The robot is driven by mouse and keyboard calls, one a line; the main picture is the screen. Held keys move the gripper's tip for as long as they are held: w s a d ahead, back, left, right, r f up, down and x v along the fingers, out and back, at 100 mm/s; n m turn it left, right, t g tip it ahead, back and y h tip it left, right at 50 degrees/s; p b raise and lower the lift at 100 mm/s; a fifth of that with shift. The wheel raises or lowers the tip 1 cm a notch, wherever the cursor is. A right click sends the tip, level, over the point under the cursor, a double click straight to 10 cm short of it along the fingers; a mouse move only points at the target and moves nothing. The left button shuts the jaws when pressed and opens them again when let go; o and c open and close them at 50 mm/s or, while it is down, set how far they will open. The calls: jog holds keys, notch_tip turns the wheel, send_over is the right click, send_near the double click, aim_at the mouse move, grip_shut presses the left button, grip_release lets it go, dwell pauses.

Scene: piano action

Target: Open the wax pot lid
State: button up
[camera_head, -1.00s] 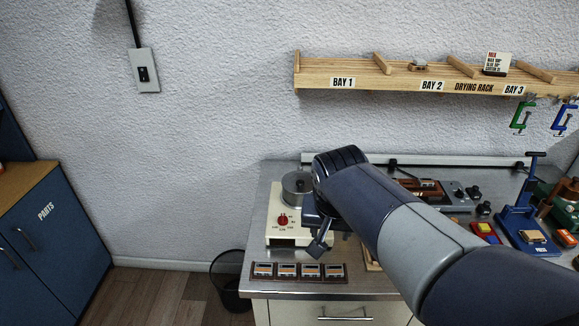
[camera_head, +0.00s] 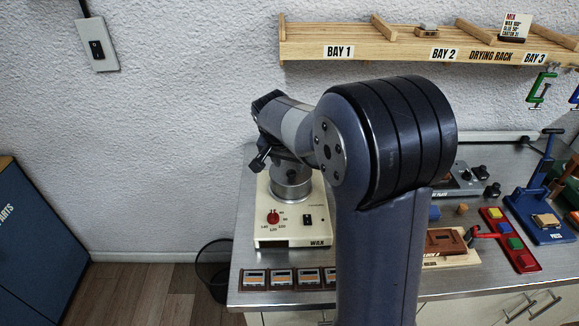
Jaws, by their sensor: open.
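The wax pot (camera_head: 291,189) is a grey metal cylinder on a cream heater base marked WAX (camera_head: 292,220), with a red dial, at the left of the steel bench. Its lid is largely hidden behind my wrist. My gripper (camera_head: 261,162) is over the pot's upper left side, with a finger pointing down and left. The jaws are open and nothing shows between them. I cannot tell whether the gripper touches the lid.
Several small framed pieces (camera_head: 283,278) lie along the bench's front edge, partly behind my arm. A brown block on a wooden holder (camera_head: 445,243), a red tray (camera_head: 509,238) and a blue press (camera_head: 541,215) stand to the right. A drying rack (camera_head: 394,44) hangs above. A dark bin (camera_head: 214,270) stands left.

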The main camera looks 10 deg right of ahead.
aim_at(291, 172)
jog(key=shift+x, duration=1.95)
jog(key=shift+c, duration=0.6)
grip_shut()
